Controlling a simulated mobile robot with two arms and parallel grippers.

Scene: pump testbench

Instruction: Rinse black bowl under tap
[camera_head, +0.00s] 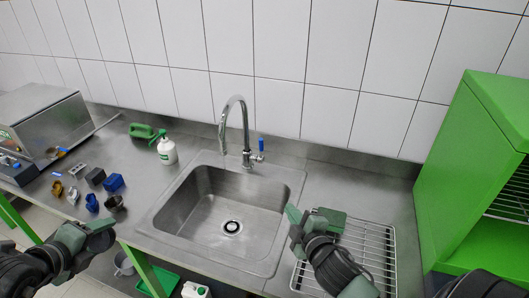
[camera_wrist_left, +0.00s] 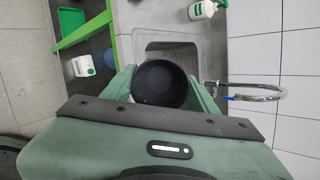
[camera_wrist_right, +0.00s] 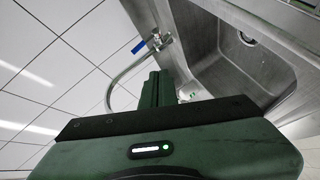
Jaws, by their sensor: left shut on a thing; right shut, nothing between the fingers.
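The black bowl (camera_head: 115,203) is at the counter's front edge, left of the sink, in the head view. My left gripper (camera_head: 108,224) is shut on it, and the left wrist view shows the bowl (camera_wrist_left: 160,84) between the two fingers. The tap (camera_head: 245,120) is a curved metal spout with a blue lever (camera_head: 261,144), standing behind the sink (camera_head: 190,208). My right gripper (camera_head: 292,213) is shut and empty over the sink's right rim. Its closed fingers (camera_wrist_right: 158,88) also show in the right wrist view. I cannot tell whether water runs.
A wire drying rack (camera_head: 385,262) lies right of the sink, beside a green cabinet (camera_head: 470,170). Several small parts and a metal box (camera_head: 52,120) occupy the left counter. The sink basin looks empty.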

